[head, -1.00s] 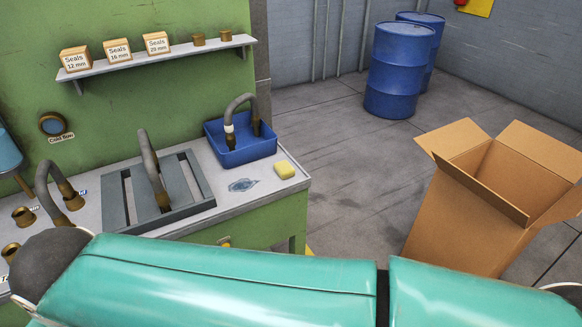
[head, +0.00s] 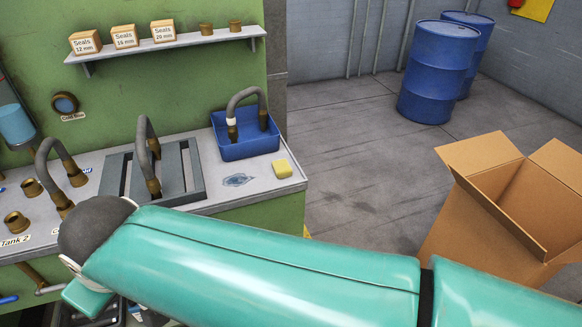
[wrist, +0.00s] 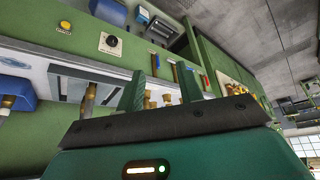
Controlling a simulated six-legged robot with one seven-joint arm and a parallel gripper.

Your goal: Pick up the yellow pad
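The yellow pad (head: 282,169) lies flat on the right end of the grey worktop (head: 262,184) in the head view, to the right of a wet-looking patch and in front of the blue bin. I cannot make it out in the wrist view. My gripper (wrist: 161,88) shows only in the wrist view, with its two green fingers apart and nothing seen between them. My teal arm crosses the bottom of the head view, in front of the bench.
A blue bin (head: 246,148) with a hose stands behind the pad. A grey slatted rack (head: 182,176) with another hose is left of it. A shelf (head: 165,45) with seal boxes hangs above. A cardboard box (head: 485,215) and blue barrels (head: 438,72) stand right of the bench.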

